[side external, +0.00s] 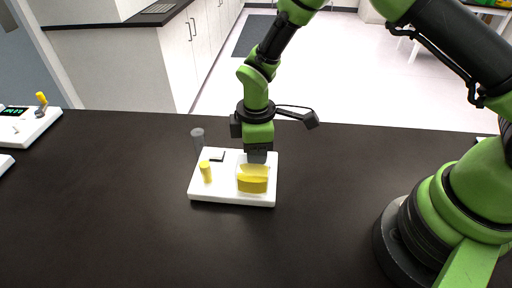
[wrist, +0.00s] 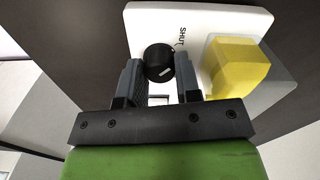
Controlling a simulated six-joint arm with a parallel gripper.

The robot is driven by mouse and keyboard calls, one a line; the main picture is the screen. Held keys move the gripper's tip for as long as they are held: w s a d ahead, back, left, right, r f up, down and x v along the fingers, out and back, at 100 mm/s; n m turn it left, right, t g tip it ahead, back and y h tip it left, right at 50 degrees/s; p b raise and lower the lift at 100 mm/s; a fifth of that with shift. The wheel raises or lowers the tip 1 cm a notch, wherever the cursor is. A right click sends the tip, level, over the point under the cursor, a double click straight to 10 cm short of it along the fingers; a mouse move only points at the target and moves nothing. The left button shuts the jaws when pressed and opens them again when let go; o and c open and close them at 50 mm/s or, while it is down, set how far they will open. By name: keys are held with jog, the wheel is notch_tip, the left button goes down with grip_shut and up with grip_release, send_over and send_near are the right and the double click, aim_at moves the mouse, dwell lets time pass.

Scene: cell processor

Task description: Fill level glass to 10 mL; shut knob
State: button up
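The level glass (side external: 253,185) stands at the right of a white board and holds yellow liquid; it also shows in the wrist view (wrist: 238,66). The round black knob (wrist: 158,62) with a white mark sits beside the glass, near the printed word SHUT. My gripper (wrist: 158,64) is over the board, with one finger on each side of the knob. Whether the fingers press on it I cannot tell. In the side view my gripper (side external: 257,157) is just behind the glass, and the knob is hidden there. I cannot read a scale.
The white board (side external: 230,196) also carries a short yellow cylinder (side external: 205,171) and a small dark-edged square (side external: 217,156). A grey cylinder (side external: 197,138) stands at its back left. Another white device (side external: 30,128) is at the far left. The black table in front is clear.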

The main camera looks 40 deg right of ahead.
jog(key=shift+c, duration=1.3)
jog(key=shift+m, duration=1.2)
jog(key=o, duration=0.6)
jog(key=shift+o, duration=0.2)
notch_tip(320, 180, up, 9)
jog(key=shift+r, duration=0.5)
